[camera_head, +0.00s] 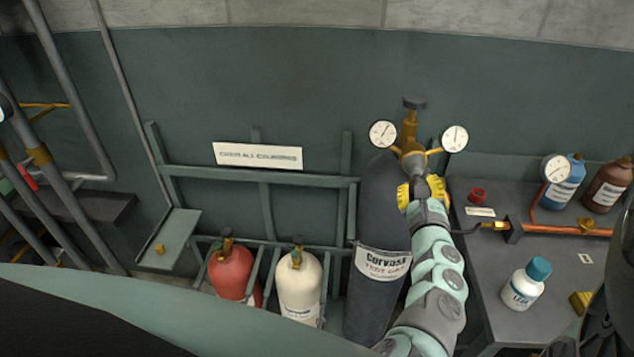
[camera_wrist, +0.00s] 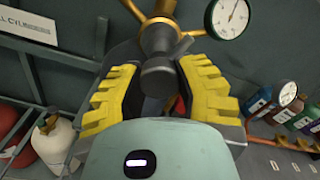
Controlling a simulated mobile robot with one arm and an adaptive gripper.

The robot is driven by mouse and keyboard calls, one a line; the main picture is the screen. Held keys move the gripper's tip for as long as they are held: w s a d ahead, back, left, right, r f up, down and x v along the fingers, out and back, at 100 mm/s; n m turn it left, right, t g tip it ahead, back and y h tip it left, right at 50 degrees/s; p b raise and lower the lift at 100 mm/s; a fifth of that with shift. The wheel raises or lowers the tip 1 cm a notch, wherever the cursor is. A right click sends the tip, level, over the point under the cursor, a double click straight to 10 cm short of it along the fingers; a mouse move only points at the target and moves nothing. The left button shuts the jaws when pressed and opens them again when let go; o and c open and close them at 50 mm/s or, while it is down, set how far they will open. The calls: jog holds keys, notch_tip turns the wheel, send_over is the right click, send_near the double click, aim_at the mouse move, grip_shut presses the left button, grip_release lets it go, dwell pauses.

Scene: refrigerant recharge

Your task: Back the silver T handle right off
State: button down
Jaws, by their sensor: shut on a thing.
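The silver T handle (camera_wrist: 158,76) sticks out of the front of a brass regulator (camera_wrist: 158,38) and sits between the yellow pads of my gripper (camera_wrist: 160,92) in the wrist view. In the head view, my gripper (camera_head: 423,190) reaches up to the brass regulator (camera_head: 409,132), which carries a gauge on each side. The jaws are shut on the handle, one pad at each side. Its far end, its thread and the exact pad contact are hard to make out. The dark cylinder (camera_head: 377,220) labelled Corvash stands left of my arm.
A red cylinder (camera_head: 231,272) and a cream cylinder (camera_head: 299,285) stand in the rack at left. The bench (camera_head: 480,265) at right holds a white bottle (camera_head: 522,290), a copper pipe with a gauge (camera_head: 556,168), and blue and brown bottles.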

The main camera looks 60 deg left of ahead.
jog(key=n+b, duration=0.1)
jog(key=n, duration=0.1)
jog(key=n+b, duration=0.1)
jog(key=n, duration=0.1)
jog(key=n+b, duration=0.1)
jog(key=shift+f+n+b, duration=0.3)
jog(key=shift+f+n, duration=0.05)
jog(key=shift+n, duration=0.05)
jog(key=n+b, duration=0.3)
jog(key=n, duration=0.3)
jog(key=shift+r, duration=0.1)
jog(key=n+b, duration=0.2)
jog(key=n, duration=0.3)
jog(key=shift+a+r+n, duration=0.1)
jog(key=shift+n, duration=0.3)
jog(key=n+b, duration=0.1)
jog(key=n, duration=0.3)
jog(key=shift+s+n+b, duration=0.15)
jog(key=shift+n+b, duration=0.15)
jog(key=shift+n, duration=0.6)
jog(key=shift+f, duration=0.2)
jog(key=c, duration=0.9)
grip_release()
jog(key=shift+r, duration=0.1)
jog(key=o, duration=0.3)
jog(key=shift+r, duration=0.15)
